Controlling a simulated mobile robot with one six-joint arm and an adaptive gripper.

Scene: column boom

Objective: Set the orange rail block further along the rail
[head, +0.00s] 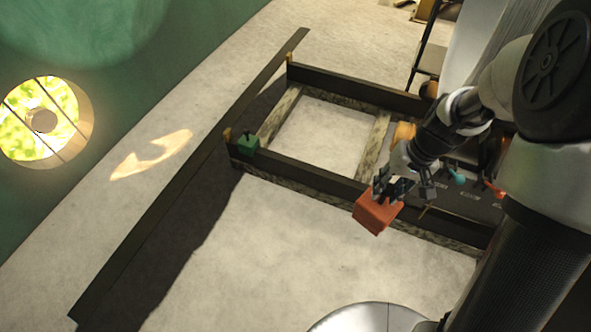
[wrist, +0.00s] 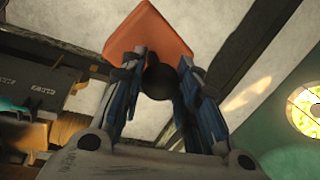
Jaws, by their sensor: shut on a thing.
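The orange rail block (head: 376,213) is in my gripper (head: 386,187), beside the near dark rail (head: 320,181) in the head view. The block looks slightly tilted, and I cannot tell whether it touches the rail. In the wrist view the orange block (wrist: 150,32) shows beyond the fingers of my gripper (wrist: 160,68), which are shut on a dark round part of it. A green block (head: 248,144) sits at the left end of the near rail.
A far dark rail (head: 360,90) runs parallel, joined by wooden cross-beams (head: 376,134). A long dark beam (head: 190,175) lies along the left side. A green wall (head: 100,40) has a round window (head: 20,125). Pale floor in front is clear.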

